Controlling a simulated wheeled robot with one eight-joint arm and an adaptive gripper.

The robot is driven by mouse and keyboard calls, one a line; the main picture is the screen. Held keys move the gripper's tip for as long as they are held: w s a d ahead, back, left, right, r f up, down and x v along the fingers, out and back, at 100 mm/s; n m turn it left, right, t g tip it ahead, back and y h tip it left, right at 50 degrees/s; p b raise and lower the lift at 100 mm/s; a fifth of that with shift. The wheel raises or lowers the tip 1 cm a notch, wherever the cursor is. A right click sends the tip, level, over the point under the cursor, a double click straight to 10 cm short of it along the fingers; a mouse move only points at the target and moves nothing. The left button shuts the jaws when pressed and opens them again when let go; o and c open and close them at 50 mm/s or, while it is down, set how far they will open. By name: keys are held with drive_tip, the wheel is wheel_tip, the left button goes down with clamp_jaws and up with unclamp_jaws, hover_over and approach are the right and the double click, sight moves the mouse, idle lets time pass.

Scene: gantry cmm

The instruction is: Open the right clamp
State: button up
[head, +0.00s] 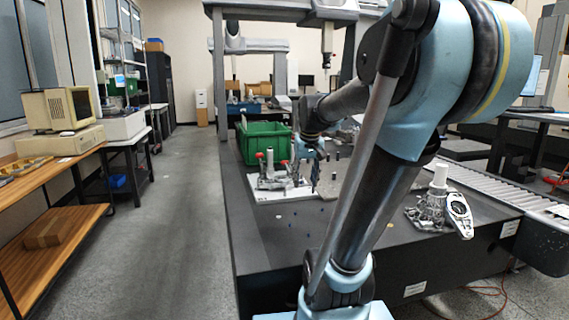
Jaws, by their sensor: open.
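A fixture on a white plate (268,194) stands on the dark table. It carries metal toggle clamps with red tips. The left clamp (260,170) shows a red tip at the plate's left side. The right clamp (285,168) is at the plate's right side, close to my gripper and partly hidden by it. My gripper (305,176) points down beside the right clamp, with its fingers apart and nothing seen between them. I cannot tell whether a finger touches the clamp, or how far its handle is turned.
A green crate (262,143) stands just behind the fixture. A metal part with a white cylinder (439,178) stands at the table's right, beside a roller conveyor (485,186). My arm crosses the view and hides part of the table. The table's front left is mostly clear.

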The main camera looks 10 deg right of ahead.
drive_tip(key=w+r, duration=0.3)
drive_tip(key=w, duration=0.4)
drive_tip(key=w+r, duration=0.3)
drive_tip(key=w, duration=0.4)
drive_tip(key=t, duration=0.1)
hover_over(286, 165)
drive_tip(key=s, duration=0.2)
drive_tip(key=shift+n, duration=0.4)
drive_tip(key=x, duration=1.7)
drive_tip(key=shift+f, duration=0.2)
drive_tip(key=shift+c, duration=0.5)
clamp_jaws()
drive_tip(key=shift+t, duration=0.3)
